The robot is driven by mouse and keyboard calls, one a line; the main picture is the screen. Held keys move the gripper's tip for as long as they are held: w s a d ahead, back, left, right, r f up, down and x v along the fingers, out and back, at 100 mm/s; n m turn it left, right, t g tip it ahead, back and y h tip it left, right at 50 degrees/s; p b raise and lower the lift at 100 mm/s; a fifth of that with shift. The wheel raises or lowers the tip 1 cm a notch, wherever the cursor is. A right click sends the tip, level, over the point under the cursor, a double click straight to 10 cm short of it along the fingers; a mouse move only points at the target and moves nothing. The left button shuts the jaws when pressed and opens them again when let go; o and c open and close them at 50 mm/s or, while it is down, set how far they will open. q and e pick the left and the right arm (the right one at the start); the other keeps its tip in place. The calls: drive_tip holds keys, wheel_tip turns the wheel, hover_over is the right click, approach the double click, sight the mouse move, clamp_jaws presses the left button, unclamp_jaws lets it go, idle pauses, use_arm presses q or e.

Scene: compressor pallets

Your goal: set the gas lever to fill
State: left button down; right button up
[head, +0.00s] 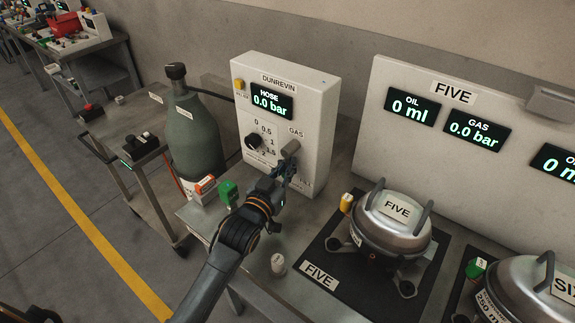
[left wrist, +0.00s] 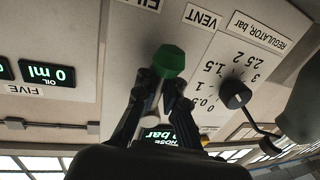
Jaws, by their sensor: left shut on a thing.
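The gas lever (left wrist: 152,107) is on the white Dunrevin panel (head: 319,110), under the GAS label. Its grey hub (head: 290,148) shows in the head view. In the left wrist view, which shows the panel upside down, its green end (left wrist: 171,61) sits between my left fingertips. The lever points down the panel, between the FILL label (left wrist: 150,4) and the VENT label (left wrist: 203,18). My left gripper (head: 285,168) is shut on the lever and hides its end in the head view. The hose display (head: 267,102) reads 0.0 bar. My right gripper is not in view.
A black regulator knob (head: 254,142) is left of the lever. A green gas bottle (head: 194,135) stands left of the panel. A green cap (head: 228,192) and an orange-white item (head: 204,185) are on the bench. Compressor FIVE (head: 392,232) is at right.

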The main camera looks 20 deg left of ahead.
sight(304, 161)
use_arm(q)
drive_tip(key=n+p, duration=0.1)
drive_tip(key=p, duration=0.1)
drive_tip(key=d+n+p, duration=0.1)
drive_tip(key=n+g+p, duration=0.1)
drive_tip(key=n+p, duration=0.1)
drive_tip(key=shift+s+d+r+p, duration=0.3)
drive_tip(key=shift+s+d+p, duration=0.05)
drive_tip(key=shift+s, duration=0.05)
drive_tip(key=n+p, duration=0.1)
drive_tip(key=d+n+p, duration=0.1)
drive_tip(key=p, duration=0.1)
drive_tip(key=shift+s+r+n+g, duration=0.1)
drive_tip(key=shift+s+n+g, duration=0.05)
drive_tip(key=shift+n+g, duration=0.25)
drive_tip(key=shift+d+n, duration=0.1)
drive_tip(key=shift+n, duration=0.2)
drive_tip(key=shift+s, duration=0.1)
drive_tip(key=c, duration=1.5)
unclamp_jaws()
drive_tip(key=shift+s, duration=0.1)
drive_tip(key=shift+o, duration=0.2)
drive_tip(key=shift+r, duration=0.15)
drive_tip(key=v, duration=1.2)
drive_tip(key=shift+a, duration=0.25)
